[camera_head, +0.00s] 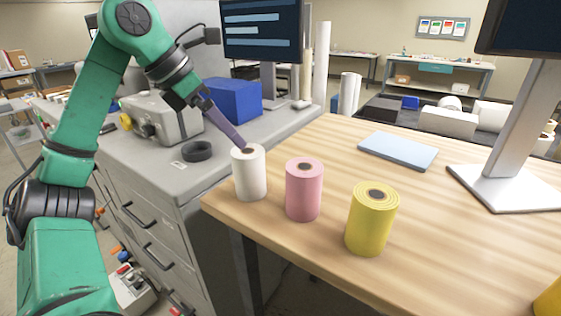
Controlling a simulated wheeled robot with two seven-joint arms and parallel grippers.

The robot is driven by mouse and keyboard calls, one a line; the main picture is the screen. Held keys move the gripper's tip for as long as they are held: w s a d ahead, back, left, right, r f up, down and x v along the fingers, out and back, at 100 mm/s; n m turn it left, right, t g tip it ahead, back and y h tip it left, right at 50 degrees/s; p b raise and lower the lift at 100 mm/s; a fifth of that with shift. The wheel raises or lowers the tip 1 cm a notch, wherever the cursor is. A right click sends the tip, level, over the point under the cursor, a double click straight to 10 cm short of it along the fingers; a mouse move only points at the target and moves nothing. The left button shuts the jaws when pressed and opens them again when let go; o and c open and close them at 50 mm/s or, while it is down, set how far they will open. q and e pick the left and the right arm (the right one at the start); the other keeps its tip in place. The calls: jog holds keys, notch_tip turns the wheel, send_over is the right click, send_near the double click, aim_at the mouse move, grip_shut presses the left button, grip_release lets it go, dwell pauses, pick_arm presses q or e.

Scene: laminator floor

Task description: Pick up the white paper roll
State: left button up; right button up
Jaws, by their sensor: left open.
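The white paper roll (249,177) stands upright at the left corner of the wooden table, with its dark core hole facing up. My left arm comes in from the left, and its gripper (241,146) points down and to the right, with the tips at the top of the white roll. The fingers are seen edge-on, so the gap between them hardly shows. The gripper is open. I cannot tell whether the tips touch the roll or sit just above it. The roll stands on the table. My right gripper is not in view.
A pink roll (304,190) and a yellow roll (371,219) stand upright to the right of the white one. A light-blue flat item (398,149) and a monitor stand (507,187) are farther back. A grey cabinet (187,173) with a black tape ring (197,151) adjoins the table's left.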

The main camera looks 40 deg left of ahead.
aim_at(234, 154)
pick_arm(q)
jog(key=f, duration=0.2)
jog(key=w+f+b, duration=0.1)
jog(key=f, duration=0.3)
jog(key=shift+w+d+f, duration=0.15)
jog(key=shift+w+f, duration=0.1)
jog(key=x, duration=0.4)
jog(key=d+x, duration=0.1)
jog(key=x, duration=0.1)
jog(key=shift+w+r+p, duration=0.3)
jog(key=shift+r+p, duration=0.05)
jog(key=shift+a+f, duration=0.15)
jog(key=shift+f, duration=0.15)
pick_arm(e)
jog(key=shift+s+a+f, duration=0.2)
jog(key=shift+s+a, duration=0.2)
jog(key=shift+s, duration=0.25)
pick_arm(q)
jog(key=shift+w, duration=0.15)
jog(key=c, duration=1.3)
jog(key=shift+c, duration=0.2)
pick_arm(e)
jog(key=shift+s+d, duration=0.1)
pick_arm(q)
jog(key=shift+r, duration=0.15)
